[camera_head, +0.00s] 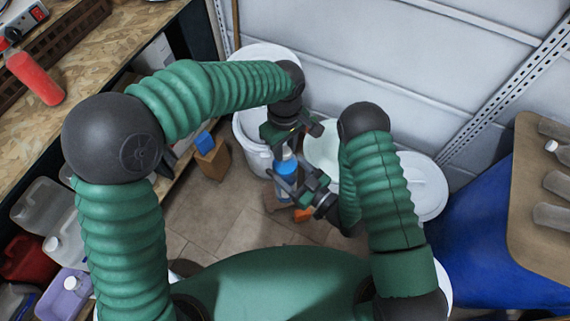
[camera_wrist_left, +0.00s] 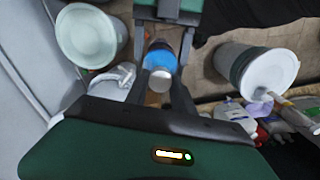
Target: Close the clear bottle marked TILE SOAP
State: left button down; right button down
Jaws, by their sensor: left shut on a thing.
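A clear bottle with a blue band (camera_head: 284,182) stands upright between my two grippers in the head view. The bottle (camera_wrist_left: 160,57) also shows in the left wrist view; its lettering cannot be read. My left gripper (camera_head: 287,143) points down over its top. In the left wrist view, the left fingers (camera_wrist_left: 158,84) are shut on a small white cap (camera_wrist_left: 158,81) at the bottle's top; whether it sits on the neck is unclear. My right gripper (camera_head: 287,180) is beside the bottle's body, with a finger on either side; their contact is hidden.
White drums (camera_head: 252,130) stand behind the grippers, and a lidded one (camera_head: 422,185) is at the right. A blue drum (camera_head: 490,235) is further right. A wooden bench (camera_head: 95,50) with a red bottle (camera_head: 35,78) is at the left. Orange pieces (camera_head: 303,213) lie below.

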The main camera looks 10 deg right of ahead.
pick_arm(q)
jog(key=m, duration=0.7)
jog(key=shift+w, duration=0.1)
jog(key=m, duration=0.6)
jog(key=shift+m, duration=0.3)
jog(key=m, duration=0.3)
jog(key=shift+m, duration=0.3)
jog(key=m, duration=0.6)
jog(key=shift+w, duration=0.1)
jog(key=m, duration=1.4)
jog(key=c, duration=1.4)
grip_release()
jog(key=shift+w, duration=0.1)
jog(key=shift+c, duration=0.2)
jog(key=o, duration=0.4)
